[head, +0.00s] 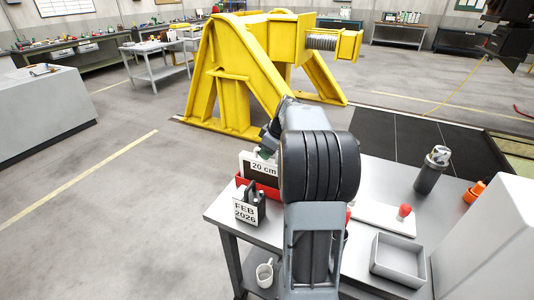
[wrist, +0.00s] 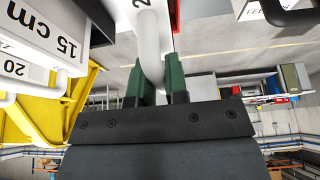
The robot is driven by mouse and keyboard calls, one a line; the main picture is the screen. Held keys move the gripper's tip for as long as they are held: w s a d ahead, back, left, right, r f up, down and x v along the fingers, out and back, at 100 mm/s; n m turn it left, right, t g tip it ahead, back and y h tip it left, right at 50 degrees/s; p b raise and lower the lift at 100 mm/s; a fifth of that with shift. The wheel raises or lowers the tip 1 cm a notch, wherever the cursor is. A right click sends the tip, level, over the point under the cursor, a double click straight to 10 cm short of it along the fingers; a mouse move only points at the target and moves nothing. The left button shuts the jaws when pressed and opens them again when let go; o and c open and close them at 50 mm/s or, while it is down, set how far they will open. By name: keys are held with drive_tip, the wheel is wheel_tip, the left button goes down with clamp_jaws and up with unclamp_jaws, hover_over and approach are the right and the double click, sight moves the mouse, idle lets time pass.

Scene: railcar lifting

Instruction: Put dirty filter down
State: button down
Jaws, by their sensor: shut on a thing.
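My gripper (wrist: 165,92) has green fingers shut on a white handle (wrist: 150,45) in the wrist view. The handle belongs to a white-edged thing whose label starts with "2"; most of it is out of that view. In the head view, my gripper (head: 266,150) is at the top of a panel labelled "20 cm" (head: 263,168), with a dark face below the label. I take this panel to be the held filter. It stands upright at a red tray (head: 268,188); whether it rests in the tray or hangs just above cannot be told. My arm hides its right side.
The wrist view shows a "15 cm" box (wrist: 50,30). A yellow frame (head: 235,75) stands behind.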

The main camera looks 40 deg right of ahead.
drive_tip(key=shift+f, duration=0.2)
drive_tip(key=shift+f, duration=0.25)
drive_tip(key=c, duration=1.1)
unclamp_jaws()
drive_tip(key=shift+r, duration=0.1)
